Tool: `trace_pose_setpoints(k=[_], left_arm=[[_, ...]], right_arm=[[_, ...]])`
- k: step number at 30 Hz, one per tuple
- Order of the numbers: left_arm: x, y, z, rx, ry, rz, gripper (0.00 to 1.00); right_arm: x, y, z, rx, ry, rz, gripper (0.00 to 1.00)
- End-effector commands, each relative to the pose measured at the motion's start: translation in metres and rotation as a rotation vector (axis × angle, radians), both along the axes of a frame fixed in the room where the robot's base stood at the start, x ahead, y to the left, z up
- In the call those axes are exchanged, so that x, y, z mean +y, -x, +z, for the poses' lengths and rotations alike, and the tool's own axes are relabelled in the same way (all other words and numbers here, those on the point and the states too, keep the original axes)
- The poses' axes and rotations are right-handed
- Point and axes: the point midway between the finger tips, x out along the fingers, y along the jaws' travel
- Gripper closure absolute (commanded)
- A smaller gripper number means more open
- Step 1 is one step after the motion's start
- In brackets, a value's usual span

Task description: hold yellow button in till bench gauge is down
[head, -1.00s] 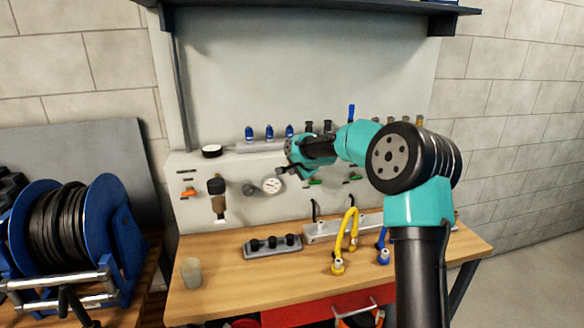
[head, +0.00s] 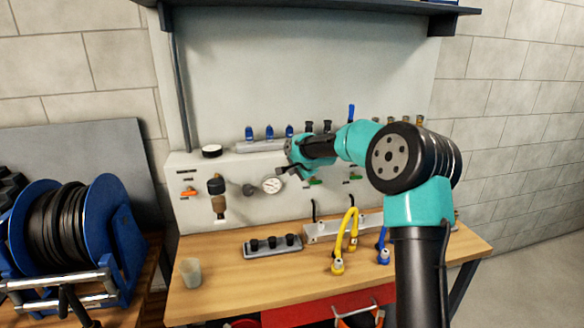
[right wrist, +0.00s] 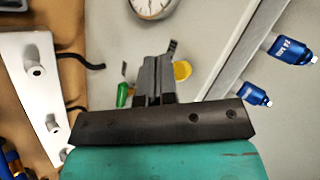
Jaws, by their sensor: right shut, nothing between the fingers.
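The yellow button (right wrist: 183,70) shows in the right wrist view, just right of my right gripper's fingers and partly hidden by them. In the head view it is hidden behind the gripper. My right gripper (head: 281,172) is shut and empty, close to the panel front; it also shows in the right wrist view (right wrist: 157,62). I cannot tell whether the fingertips touch the button. The round white bench gauge (head: 272,185) sits just left of the fingertips, and its lower part shows in the right wrist view (right wrist: 152,5). Its needle is too small to read. My left gripper is out of view.
A dark filter unit (head: 216,190) hangs left of the gauge. Green levers (head: 315,182) lie to the right. Blue fittings (head: 269,132) stand on a rail above. A grey holder (head: 272,247) and yellow hose (head: 350,228) are on the bench. A cup (head: 191,272) stands front left.

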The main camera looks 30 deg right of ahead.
Motion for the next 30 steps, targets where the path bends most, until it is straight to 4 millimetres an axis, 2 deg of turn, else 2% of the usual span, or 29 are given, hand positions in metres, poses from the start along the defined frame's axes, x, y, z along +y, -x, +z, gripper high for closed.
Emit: trace_pose_setpoints(k=[16, 30], left_arm=[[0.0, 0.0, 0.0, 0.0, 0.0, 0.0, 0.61], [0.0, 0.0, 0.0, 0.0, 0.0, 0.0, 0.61]], right_arm=[[0.0, -0.0002, 0.0, 0.0, 0.0, 0.0, 1.0], [-0.0024, -0.0082, 0.0001, 0.0, 0.0, 0.0, 1.0]])
